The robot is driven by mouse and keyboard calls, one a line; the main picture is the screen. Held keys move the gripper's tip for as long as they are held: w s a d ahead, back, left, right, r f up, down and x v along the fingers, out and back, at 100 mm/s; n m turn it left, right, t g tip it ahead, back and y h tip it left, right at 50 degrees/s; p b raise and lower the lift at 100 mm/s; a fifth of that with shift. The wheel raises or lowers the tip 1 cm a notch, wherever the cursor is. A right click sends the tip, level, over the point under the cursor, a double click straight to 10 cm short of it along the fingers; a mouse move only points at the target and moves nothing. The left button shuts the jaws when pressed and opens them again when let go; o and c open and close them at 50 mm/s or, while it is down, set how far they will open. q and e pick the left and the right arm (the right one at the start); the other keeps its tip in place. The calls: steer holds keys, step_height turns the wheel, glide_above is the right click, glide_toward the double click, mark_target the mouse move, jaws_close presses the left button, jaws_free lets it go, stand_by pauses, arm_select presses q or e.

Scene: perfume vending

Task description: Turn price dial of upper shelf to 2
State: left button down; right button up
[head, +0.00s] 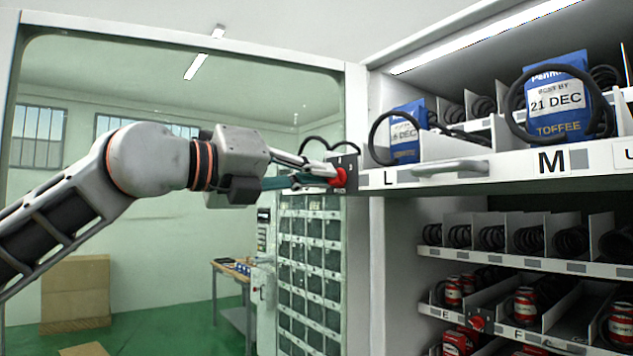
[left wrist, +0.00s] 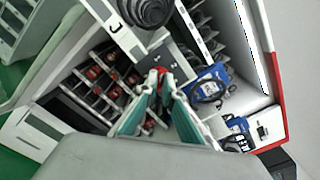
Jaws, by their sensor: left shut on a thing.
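The red price dial (head: 338,177) sits on a dark plate (head: 345,163) at the left end of the upper shelf (head: 520,165), beside the letter L. My left gripper (head: 325,180) reaches it from the left and is shut on the dial. In the left wrist view the teal-lined fingers (left wrist: 160,92) close in around the red dial (left wrist: 160,71), which is partly hidden between the tips. The dial's number cannot be read. My right gripper is in neither view.
Blue toffee bags (head: 557,98) stand in black coils on the upper shelf. A handle (head: 448,166) juts from its front. Lower shelves hold red cans (head: 525,305), and another red dial (head: 478,322) is beside E. A glass-fronted panel and a workbench (head: 232,275) are at the left.

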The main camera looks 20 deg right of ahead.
arm_select(q)
steer(key=shift+s+m+b, duration=0.1)
steer(key=shift+m+b, duration=0.2)
steer(key=shift+m, duration=3.7)
steer(key=c, duration=2.2)
jaws_free()
steer(key=shift+a, duration=0.1)
steer(key=v, duration=1.1)
steer(key=shift+s+a, duration=0.15)
steer(key=shift+a, duration=0.2)
